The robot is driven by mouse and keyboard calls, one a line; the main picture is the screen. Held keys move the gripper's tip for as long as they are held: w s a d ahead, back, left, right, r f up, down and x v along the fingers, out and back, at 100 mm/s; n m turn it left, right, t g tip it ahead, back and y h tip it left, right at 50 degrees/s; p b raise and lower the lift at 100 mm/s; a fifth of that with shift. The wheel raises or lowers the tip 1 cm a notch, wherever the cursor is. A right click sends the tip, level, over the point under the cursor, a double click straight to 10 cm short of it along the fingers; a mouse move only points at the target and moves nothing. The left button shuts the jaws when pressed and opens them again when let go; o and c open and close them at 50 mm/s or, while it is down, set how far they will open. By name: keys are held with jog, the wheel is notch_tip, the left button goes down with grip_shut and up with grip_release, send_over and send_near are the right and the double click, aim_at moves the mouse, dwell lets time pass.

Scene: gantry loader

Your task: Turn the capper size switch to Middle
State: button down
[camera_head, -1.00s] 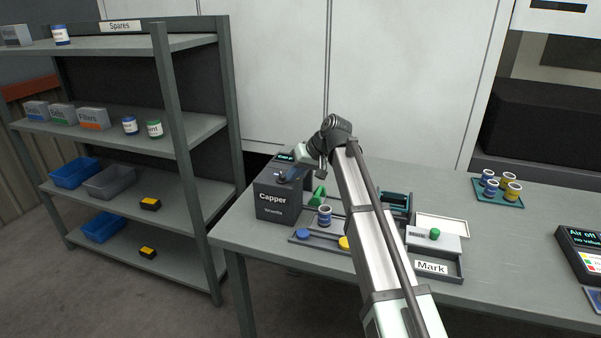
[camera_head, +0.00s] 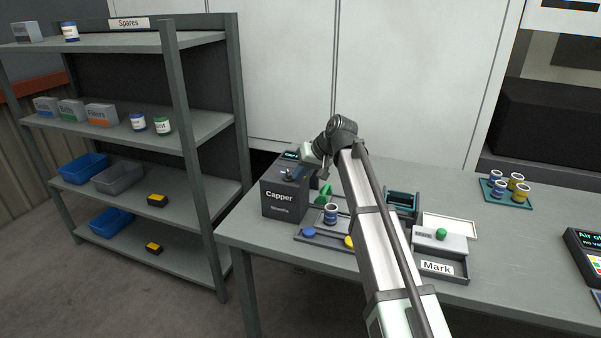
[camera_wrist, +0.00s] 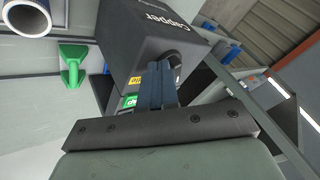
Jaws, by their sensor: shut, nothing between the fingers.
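The capper (camera_head: 285,193) is a dark grey box labelled "Capper" at the left end of the bench, with a small lit display (camera_head: 291,155) behind it. In the wrist view the capper (camera_wrist: 140,35) fills the top middle. A dark round knob (camera_wrist: 182,50) on it lies just beyond my fingers, with small yellow and green labels beside it. My gripper (camera_wrist: 165,68) is shut and empty, its blue fingers at or right beside the knob. I cannot tell if they touch. The fingers partly hide the labels, and the switch's setting is not readable. In the head view my gripper (camera_head: 292,174) is over the capper's top.
A tray (camera_head: 322,240) with blue and yellow caps and a jar (camera_head: 330,213) stands right of the capper, by a green funnel-like piece (camera_head: 324,193). A "Mark" station (camera_head: 437,267) is farther right. A shelf rack (camera_head: 180,110) stands left. The bench's front middle is clear.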

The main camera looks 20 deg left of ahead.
aim_at(286, 179)
jog(key=shift+s+m+t, duration=0.3)
jog(key=shift+m+t, duration=0.1)
jog(key=shift+m, duration=0.2)
jog(key=m+t, duration=0.1)
jog(key=s+m, duration=0.1)
jog(key=m, duration=0.1)
jog(key=shift+a+t+h, duration=0.2)
jog(key=shift+t+h, duration=0.2)
jog(key=m+t+h, duration=0.1)
jog(key=m, duration=0.2)
jog(key=s+a+m+t+h, duration=0.1)
jog(key=m, duration=0.1)
jog(key=shift+s+a+m+t+h, duration=0.2)
jog(key=shift+m+t+h, duration=0.1)
jog(key=shift+m+h, duration=0.1)
jog(key=shift+s+a, duration=0.2)
jog(key=shift+a, duration=0.3)
jog(key=shift+w, duration=0.15)
